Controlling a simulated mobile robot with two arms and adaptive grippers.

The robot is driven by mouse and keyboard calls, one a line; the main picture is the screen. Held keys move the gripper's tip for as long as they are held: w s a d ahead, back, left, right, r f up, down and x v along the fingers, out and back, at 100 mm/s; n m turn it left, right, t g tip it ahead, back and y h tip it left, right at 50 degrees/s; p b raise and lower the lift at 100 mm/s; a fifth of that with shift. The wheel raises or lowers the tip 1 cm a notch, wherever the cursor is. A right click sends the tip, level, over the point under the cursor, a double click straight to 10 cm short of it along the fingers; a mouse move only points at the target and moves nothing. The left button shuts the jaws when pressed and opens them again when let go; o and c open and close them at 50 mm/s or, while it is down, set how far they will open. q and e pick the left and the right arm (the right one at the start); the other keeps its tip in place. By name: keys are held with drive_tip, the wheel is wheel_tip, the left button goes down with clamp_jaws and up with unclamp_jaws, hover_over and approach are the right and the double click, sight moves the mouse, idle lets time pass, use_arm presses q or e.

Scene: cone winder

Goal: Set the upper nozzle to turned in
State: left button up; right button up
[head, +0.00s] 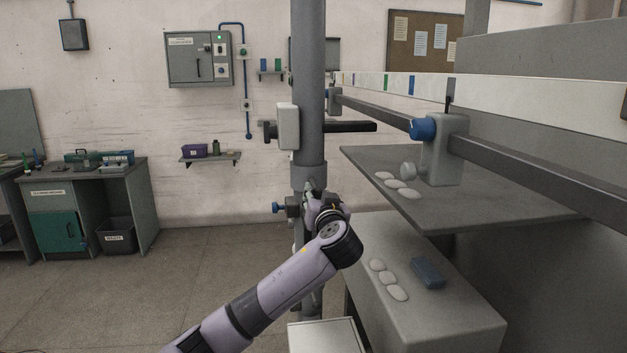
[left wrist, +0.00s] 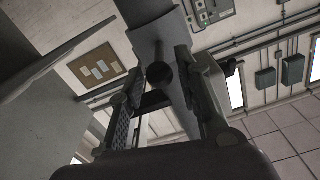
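A grey upright column (head: 308,80) carries an upper pale block (head: 288,127) with a dark knob on its left and a dark bar (head: 350,127) pointing right. Lower on the column is a fitting with a blue knob (head: 278,208). I cannot tell for certain which part is the upper nozzle. My left gripper (head: 322,198) is at the column, below the upper block and close to the lower fitting. In the left wrist view its fingers (left wrist: 165,105) stand apart, with the column, a round dark knob (left wrist: 160,73) and a dark bar between or beyond them. Contact is unclear. My right gripper is not in view.
A rail with a blue-knobbed grey block (head: 441,148) runs along the right. Below it are a grey shelf (head: 500,195) and a lower ledge (head: 450,305) holding white discs and a blue block (head: 428,273). A workbench (head: 95,190) stands far left. Floor left of the column is clear.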

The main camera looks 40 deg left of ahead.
sight(314, 183)
use_arm(q)
drive_tip(key=p+x, duration=0.2)
drive_tip(key=x, duration=0.5)
drive_tip(key=shift+w+a, duration=0.1)
drive_tip(key=shift+a, duration=0.05)
drive_tip(key=shift+c, duration=0.5)
clamp_jaws()
